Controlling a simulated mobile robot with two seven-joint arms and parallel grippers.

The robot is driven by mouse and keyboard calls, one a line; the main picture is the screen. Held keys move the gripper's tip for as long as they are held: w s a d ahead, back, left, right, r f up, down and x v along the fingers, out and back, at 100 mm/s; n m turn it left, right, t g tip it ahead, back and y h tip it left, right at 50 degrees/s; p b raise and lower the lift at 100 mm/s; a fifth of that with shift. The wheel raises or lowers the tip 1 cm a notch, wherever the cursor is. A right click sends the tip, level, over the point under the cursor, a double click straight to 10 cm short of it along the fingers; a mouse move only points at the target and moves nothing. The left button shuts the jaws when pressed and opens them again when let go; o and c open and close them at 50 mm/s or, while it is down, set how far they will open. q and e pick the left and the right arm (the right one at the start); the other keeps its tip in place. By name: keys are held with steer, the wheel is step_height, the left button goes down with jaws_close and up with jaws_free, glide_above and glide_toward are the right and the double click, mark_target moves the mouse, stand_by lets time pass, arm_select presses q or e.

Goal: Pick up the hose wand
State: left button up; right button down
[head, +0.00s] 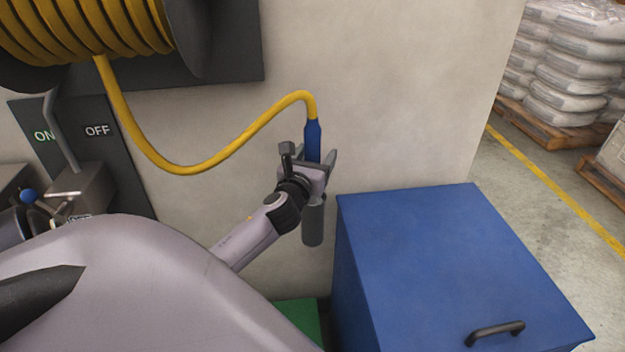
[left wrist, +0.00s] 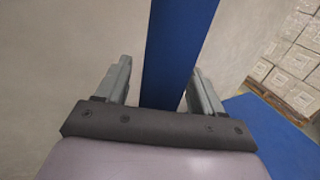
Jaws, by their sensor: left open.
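The hose wand (head: 312,131) is blue and hangs upright in front of the wall, with a yellow hose (head: 213,160) joined to its top. My left gripper (head: 309,157) is at the wand in the head view, its fingers open on either side of it. In the left wrist view the blue wand (left wrist: 178,45) runs between the open fingers (left wrist: 160,75), with a gap at the left finger; whether the right finger touches cannot be told. A grey cylinder (head: 313,225) shows below the gripper; the gripper hides how it meets the wand. My right gripper is not in view.
A yellow hose reel (head: 85,28) is at the upper left, above an ON/OFF panel (head: 97,150) with a lever. A blue box (head: 440,240) with a dark handle stands close at the right. Stacked bags (head: 570,70) on pallets are farther back.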

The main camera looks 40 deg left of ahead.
arm_select(q)
jaws_close()
steer(key=shift+r, duration=0.1)
